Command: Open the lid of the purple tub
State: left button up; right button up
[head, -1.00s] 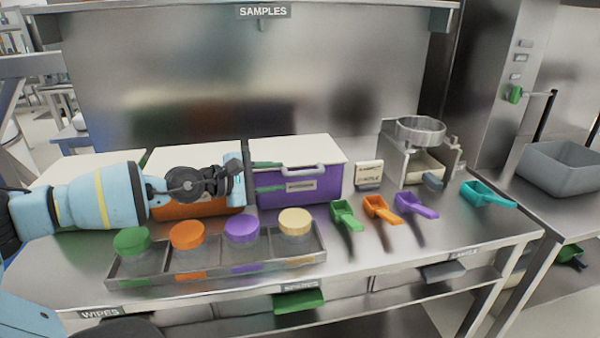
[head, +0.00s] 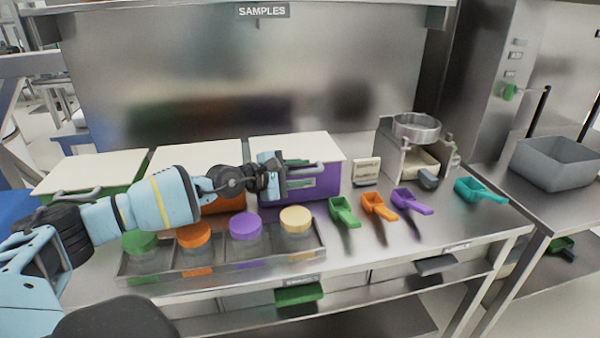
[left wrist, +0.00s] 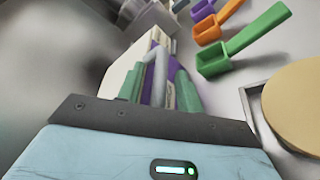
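The purple tub (head: 328,188) stands at the back of the bench with its white lid (head: 295,147) lying flat and closed on top. A grey handle (head: 318,168) sits at the lid's front edge. My left gripper (head: 302,173) is in front of the tub, with its green fingers apart at the handle. In the left wrist view the open fingers (left wrist: 158,82) stand on either side of the grey handle. My wrist hides the left part of the tub's front. My right gripper is not in view.
A tray (head: 222,273) of jars with coloured lids lies in front, below my left arm. Orange (head: 222,203) and green (head: 90,197) tubs stand to the left. Several coloured scoops (head: 378,206) and a metal stand (head: 408,158) are to the right.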

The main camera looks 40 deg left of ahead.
pick_arm(q)
jog(key=shift+c, duration=0.5)
grip_shut()
jog(key=shift+r, duration=0.1)
